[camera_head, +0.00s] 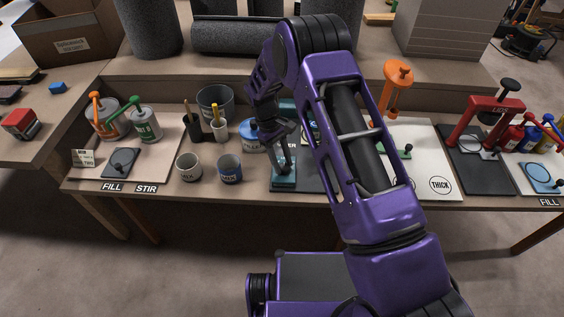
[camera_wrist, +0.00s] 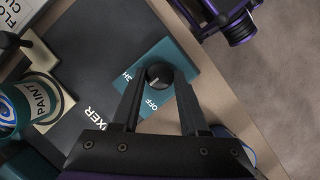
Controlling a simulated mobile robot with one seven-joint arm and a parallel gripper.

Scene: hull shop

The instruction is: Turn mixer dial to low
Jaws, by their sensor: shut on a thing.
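The mixer dial (camera_wrist: 158,76) is a small round black knob on the mixer's teal control panel (camera_wrist: 180,58). A faint light mark shows on it; I cannot tell which setting it points to. The word OFF shows below the dial, and part of another label shows at its left. My gripper (camera_wrist: 160,72) is shut on the dial, one finger on each side. In the head view my gripper (camera_head: 283,163) reaches down to the teal mixer base (camera_head: 284,184), where the dial is hidden. The mixer's dark mat (camera_wrist: 88,60) carries a partly covered MIXER label.

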